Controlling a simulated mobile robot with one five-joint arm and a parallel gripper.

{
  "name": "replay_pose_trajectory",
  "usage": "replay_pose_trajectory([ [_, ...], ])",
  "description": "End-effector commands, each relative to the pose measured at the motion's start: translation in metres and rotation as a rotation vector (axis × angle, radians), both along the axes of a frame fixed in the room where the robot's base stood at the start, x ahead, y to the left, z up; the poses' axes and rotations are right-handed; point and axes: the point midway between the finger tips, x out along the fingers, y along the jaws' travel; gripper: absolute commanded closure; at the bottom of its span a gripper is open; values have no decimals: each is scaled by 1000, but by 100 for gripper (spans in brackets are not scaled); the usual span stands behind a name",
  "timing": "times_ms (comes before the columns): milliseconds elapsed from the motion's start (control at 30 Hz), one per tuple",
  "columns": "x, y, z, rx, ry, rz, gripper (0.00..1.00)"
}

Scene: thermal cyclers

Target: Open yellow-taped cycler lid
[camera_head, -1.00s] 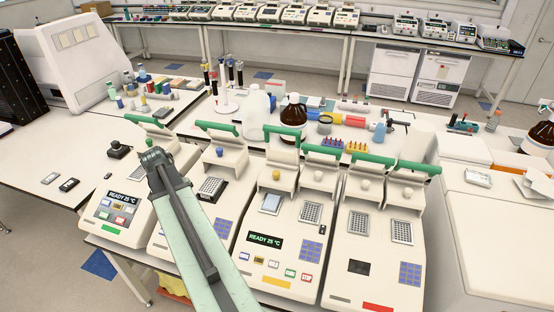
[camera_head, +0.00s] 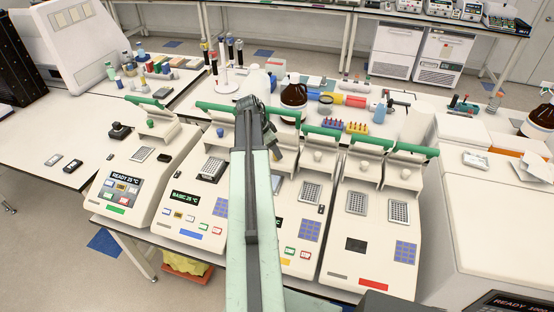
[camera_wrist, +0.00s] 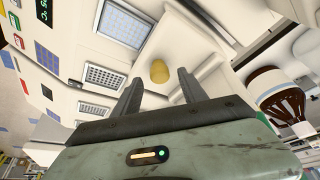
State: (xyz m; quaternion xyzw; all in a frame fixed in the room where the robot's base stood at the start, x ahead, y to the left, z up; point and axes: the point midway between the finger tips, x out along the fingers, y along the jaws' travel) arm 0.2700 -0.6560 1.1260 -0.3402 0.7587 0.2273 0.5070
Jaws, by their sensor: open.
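The yellow-taped cycler (camera_head: 292,212) is the cream two-block unit, third from the left. In the wrist view, a yellow knob (camera_wrist: 159,70) sits on a cream lid panel beyond my fingertips. Two well blocks show uncovered there, one grey (camera_wrist: 105,76) and one pale (camera_wrist: 125,25). A green bar (camera_head: 325,133) runs along the top of the right-hand panel. My gripper (camera_wrist: 159,82) is open and empty, its fingers apart and pointing toward the yellow knob. I cannot tell the remaining gap.
A blue-taped cycler (camera_head: 190,205) stands to the left and a red-taped one (camera_head: 375,225) to the right, both close. A brown bottle (camera_head: 293,98) and a clear jug (camera_head: 257,82) stand behind. Several coloured tubes are on the back bench.

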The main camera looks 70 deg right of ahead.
Motion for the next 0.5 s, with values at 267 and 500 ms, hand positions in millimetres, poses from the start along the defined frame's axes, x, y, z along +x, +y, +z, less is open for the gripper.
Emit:
replay_pose_trajectory([
  [267,-8,-9,-29,0,0,1,50],
  [500,-8,-9,-27,0,0,0,70],
])
